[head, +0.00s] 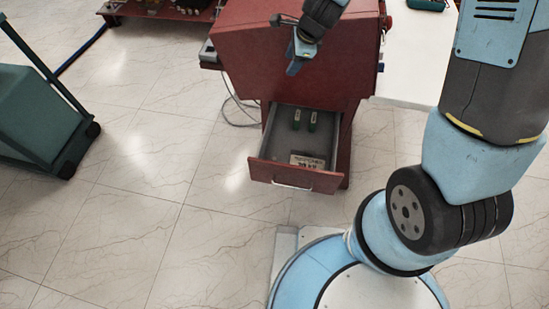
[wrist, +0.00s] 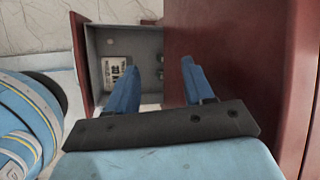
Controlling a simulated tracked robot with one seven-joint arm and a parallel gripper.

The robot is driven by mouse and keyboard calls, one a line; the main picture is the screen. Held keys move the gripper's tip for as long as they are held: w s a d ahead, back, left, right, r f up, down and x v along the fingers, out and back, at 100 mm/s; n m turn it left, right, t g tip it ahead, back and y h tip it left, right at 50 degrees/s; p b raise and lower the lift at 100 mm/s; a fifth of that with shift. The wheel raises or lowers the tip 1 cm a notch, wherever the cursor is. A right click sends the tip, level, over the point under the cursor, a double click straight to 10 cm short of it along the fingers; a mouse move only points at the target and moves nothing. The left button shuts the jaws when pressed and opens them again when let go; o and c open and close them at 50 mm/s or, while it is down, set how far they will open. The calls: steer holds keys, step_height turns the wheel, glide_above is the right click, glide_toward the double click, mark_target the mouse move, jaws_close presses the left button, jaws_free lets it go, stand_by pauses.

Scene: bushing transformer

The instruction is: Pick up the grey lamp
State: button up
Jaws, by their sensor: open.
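I cannot make out a grey lamp for sure in either view. My gripper (head: 294,66) is over the red cabinet (head: 245,70), near its front top edge, pointing down. In the wrist view my gripper (wrist: 159,66) shows two blue fingers apart with nothing between them. Below it is the open grey drawer (head: 263,145), which also shows in the wrist view (wrist: 142,45). The drawer holds two small green items (head: 304,120) and a pale block with dark markings (head: 307,161), seen in the wrist view too (wrist: 116,72).
The red cabinet top fills the right of the wrist view. A green wheeled cart (head: 35,115) stands at the left. A white table (head: 415,55) is behind at the right. A cable (head: 235,108) hangs beside the cabinet. The tiled floor (head: 150,200) is clear at front left.

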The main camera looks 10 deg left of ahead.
steer(key=s+a+f+m+g+h, duration=0.1)
steer(key=s+a+f+m, duration=0.15)
steer(key=f, duration=0.55)
steer(key=s+a+f+m, duration=0.1)
steer(key=a+f+m, duration=0.15)
steer(key=f, duration=0.45)
steer(key=m+g+h, duration=0.1)
steer(key=m+h, duration=0.2)
steer(key=m, duration=0.2)
glide_above(274, 158)
step_height(274, 158, down, 13)
steer(key=f, duration=0.7)
steer(key=shift+s+d+f, duration=0.2)
steer(key=shift+s+f, duration=0.05)
steer(key=shift+f, duration=0.05)
steer(key=shift+w+a+f, duration=0.1)
steer(key=shift+f, duration=1.35)
steer(key=shift+w+a+f, duration=0.1)
steer(key=shift+f, duration=1.3)
steer(key=shift+c, duration=0.3)
jaws_close()
